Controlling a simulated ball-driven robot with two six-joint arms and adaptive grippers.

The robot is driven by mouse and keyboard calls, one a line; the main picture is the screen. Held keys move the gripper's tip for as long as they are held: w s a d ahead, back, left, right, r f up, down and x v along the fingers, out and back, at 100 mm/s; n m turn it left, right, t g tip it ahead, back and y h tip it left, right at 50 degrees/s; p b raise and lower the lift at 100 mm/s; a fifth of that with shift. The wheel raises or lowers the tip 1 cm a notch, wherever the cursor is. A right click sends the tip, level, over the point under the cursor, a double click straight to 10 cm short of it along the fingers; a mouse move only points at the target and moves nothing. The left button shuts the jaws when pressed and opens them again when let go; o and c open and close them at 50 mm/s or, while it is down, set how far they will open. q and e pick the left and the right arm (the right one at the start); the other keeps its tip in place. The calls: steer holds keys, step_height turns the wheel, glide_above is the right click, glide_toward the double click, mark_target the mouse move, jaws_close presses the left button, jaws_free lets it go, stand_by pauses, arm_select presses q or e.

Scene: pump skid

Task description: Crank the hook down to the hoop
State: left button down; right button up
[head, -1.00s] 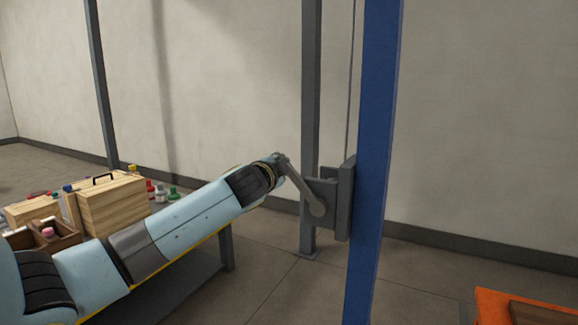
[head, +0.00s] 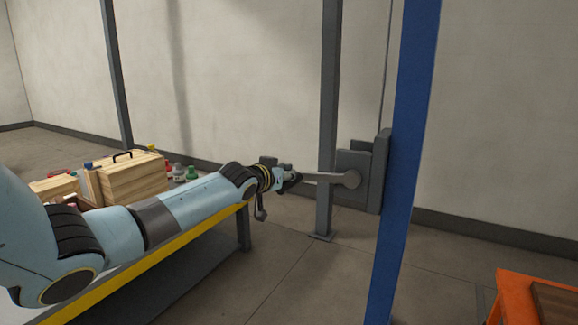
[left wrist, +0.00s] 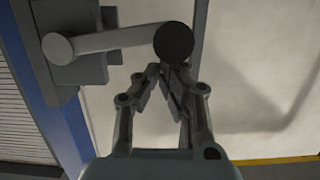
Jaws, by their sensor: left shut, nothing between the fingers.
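The crank arm (head: 325,177) is a grey bar reaching left, almost level, from its hub (head: 352,179) on a grey box. In the left wrist view the bar (left wrist: 110,40) ends in a dark round knob (left wrist: 173,42). My left gripper (head: 297,178) is at the bar's free end. In the left wrist view its fingertips (left wrist: 166,72) are shut, just below the knob in the picture, with nothing between them. I cannot tell if they touch the knob. A thin cable (head: 386,65) runs up above the box. The hook and hoop are not in view.
A blue post (head: 405,150) stands right of the crank box (head: 380,170), and a grey post (head: 328,120) left of it. A wooden toolbox (head: 135,180) and bottles (head: 190,173) stand at left. An orange-edged table (head: 520,305) is at lower right. Open floor lies between.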

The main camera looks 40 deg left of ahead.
mark_target(287, 183)
arm_select(q)
step_height(287, 183, down, 3)
steer(key=shift+f+n+h+b, duration=0.2)
steer(key=shift+n+h+b, duration=0.1)
steer(key=shift+n+b, duration=0.55)
steer(key=shift+d+f+b, duration=0.1)
steer(key=shift+f+b, duration=0.45)
steer(key=shift+f, duration=0.3)
arm_select(e)
steer(key=f, duration=0.2)
steer(key=s+f, duration=0.1)
steer(key=shift+a+f, duration=0.3)
steer(key=shift+a, duration=0.1)
steer(key=shift+a, duration=0.1)
